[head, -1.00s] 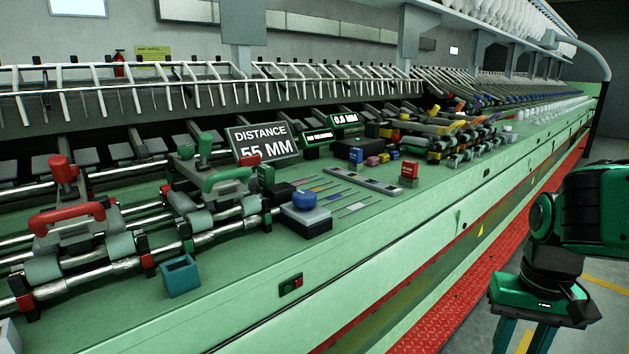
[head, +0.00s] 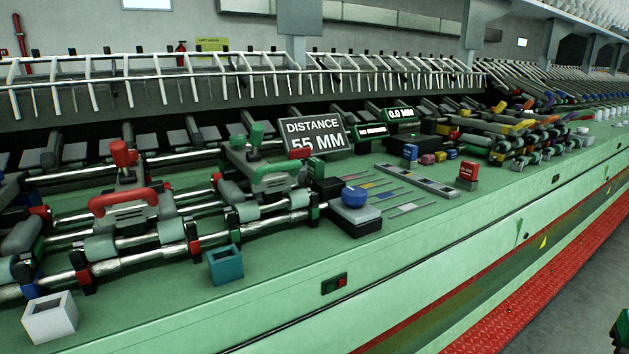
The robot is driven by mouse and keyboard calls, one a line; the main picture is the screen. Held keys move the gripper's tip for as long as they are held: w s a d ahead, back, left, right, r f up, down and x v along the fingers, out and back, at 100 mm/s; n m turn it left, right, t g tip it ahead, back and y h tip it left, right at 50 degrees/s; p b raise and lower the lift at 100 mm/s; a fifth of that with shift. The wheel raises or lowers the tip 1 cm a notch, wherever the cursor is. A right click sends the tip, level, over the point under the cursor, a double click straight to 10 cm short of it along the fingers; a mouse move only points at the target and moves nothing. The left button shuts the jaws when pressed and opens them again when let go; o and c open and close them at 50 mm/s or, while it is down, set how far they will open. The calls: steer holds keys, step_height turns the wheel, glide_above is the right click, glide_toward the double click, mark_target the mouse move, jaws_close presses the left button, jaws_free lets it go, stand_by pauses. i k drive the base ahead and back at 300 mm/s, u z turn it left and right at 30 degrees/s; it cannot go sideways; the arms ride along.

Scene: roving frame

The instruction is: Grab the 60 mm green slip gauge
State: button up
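Several thin flat strips with differently coloured marks lie on the green bench top, right of the blue-knobbed block. The strips are too small to read, so I cannot tell which is the 60 mm green slip gauge. My gripper is out of view; only a small dark green piece of my arm shows at the lower right edge. Nothing of mine is near the strips.
A dark block with a blue knob (head: 354,196) stands left of the strips. A long grey bar (head: 417,180) lies behind them. A red block (head: 468,172), a teal open box (head: 225,265) and a white box (head: 50,318) stand on the bench. A sign (head: 315,137) reads 55 MM.

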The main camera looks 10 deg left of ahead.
mark_target(316, 166)
steer(key=u, duration=0.05)
steer(key=k, duration=1.1)
steer(key=u, duration=0.5)
steer(key=i, duration=1)
steer(key=z, duration=0.1)
